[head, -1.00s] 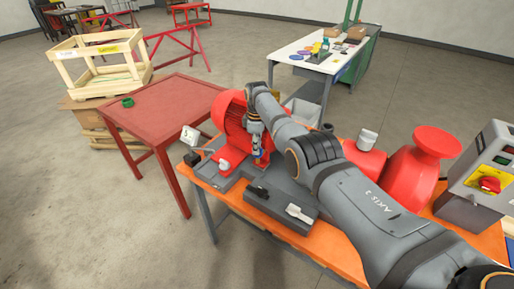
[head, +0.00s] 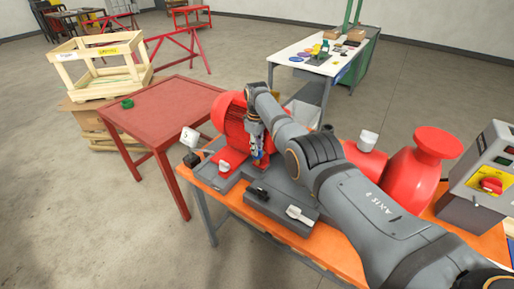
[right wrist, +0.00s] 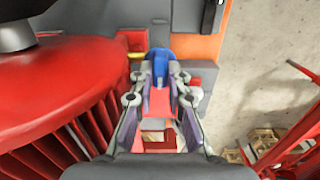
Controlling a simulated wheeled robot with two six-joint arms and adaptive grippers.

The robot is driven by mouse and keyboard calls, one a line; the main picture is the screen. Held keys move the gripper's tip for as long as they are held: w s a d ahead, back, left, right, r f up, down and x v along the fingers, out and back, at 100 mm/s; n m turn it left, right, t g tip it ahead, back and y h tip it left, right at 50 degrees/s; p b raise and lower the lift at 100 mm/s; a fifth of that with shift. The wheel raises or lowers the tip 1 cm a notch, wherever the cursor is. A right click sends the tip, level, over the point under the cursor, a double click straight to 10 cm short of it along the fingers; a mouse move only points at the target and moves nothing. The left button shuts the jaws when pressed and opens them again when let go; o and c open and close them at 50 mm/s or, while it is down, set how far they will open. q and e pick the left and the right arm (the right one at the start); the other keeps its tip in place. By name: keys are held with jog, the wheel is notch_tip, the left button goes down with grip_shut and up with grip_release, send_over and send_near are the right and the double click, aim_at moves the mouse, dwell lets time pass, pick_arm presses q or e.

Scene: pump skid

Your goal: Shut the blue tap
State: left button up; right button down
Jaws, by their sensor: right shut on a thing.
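The blue tap (right wrist: 160,66) shows its blue handle in the right wrist view, between the fingertips of my right gripper (right wrist: 160,80). The gripper is shut on this handle. In the head view my right gripper (head: 258,150) points down beside the red motor (head: 232,125), and only a little blue shows at its tips. The tap's body is mostly hidden by the gripper. My left gripper is in no view.
The skid stands on an orange bench (head: 222,184). Red pump parts (head: 410,165) and a grey control box (head: 478,190) with a red knob stand at the right. A grey block with a black and a white lever lies in front. A red table (head: 165,105) stands at the left.

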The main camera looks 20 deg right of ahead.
jog(key=shift+w+r, duration=0.1)
jog(key=shift+r, duration=0.05)
jog(key=c, duration=1.5)
grip_release()
jog(key=shift+o, duration=0.9)
jog(key=shift+a, duration=0.1)
notch_tip(320, 180, up, 8)
